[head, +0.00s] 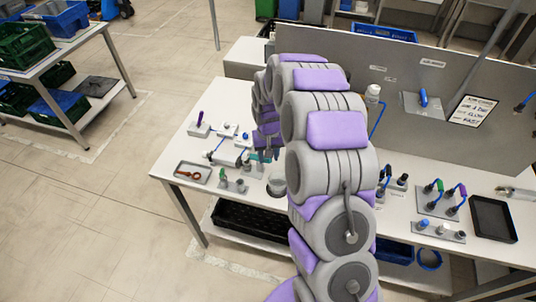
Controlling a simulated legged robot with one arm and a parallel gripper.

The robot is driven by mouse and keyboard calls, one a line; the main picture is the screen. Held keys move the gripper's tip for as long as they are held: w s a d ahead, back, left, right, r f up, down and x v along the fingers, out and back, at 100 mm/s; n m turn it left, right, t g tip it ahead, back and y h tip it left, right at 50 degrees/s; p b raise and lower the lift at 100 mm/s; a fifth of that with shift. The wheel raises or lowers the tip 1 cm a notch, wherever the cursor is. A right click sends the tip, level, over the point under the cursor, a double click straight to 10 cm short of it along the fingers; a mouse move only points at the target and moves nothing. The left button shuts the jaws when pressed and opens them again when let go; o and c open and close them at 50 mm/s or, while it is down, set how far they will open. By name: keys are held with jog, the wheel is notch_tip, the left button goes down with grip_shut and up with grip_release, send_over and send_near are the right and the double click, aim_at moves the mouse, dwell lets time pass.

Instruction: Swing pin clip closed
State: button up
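My arm reaches over the white workbench (225,120) and bends down at its far part. My gripper (262,155) is low over the left half of the bench, beside a small fixture with grey cylinders (247,163). The gripper is small here and partly hidden by my arm, so I cannot tell whether its fingers are open or shut, or touching anything. A pin clip cannot be made out for certain; small fixtures with blue parts (228,155) stand just left of the gripper.
A grey tray with an orange-brown part (193,174) lies at the bench's left corner. A purple-handled tool (201,119) stands behind it. Fixtures with green and purple handles (440,200) and a black tray (493,218) are at right. A grey panel (350,70) rises behind the bench.

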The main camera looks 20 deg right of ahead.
jog(key=shift+r, duration=0.1)
notch_tip(320, 180, up, 17)
jog(key=p, duration=0.2)
jog(key=shift+p, duration=0.4)
jog(key=s+a+r, duration=0.1)
jog(key=s+r, duration=0.2)
jog(key=s, duration=0.6)
jog(key=s+a+r, duration=0.2)
jog(key=s+r, duration=0.1)
jog(key=s, duration=0.6)
jog(key=s+f+g, duration=0.1)
jog(key=s, duration=2)
jog(key=shift+d+f+n+g, duration=0.15)
jog(key=shift+f+n+g, duration=0.05)
jog(key=shift+n+g, duration=0.2)
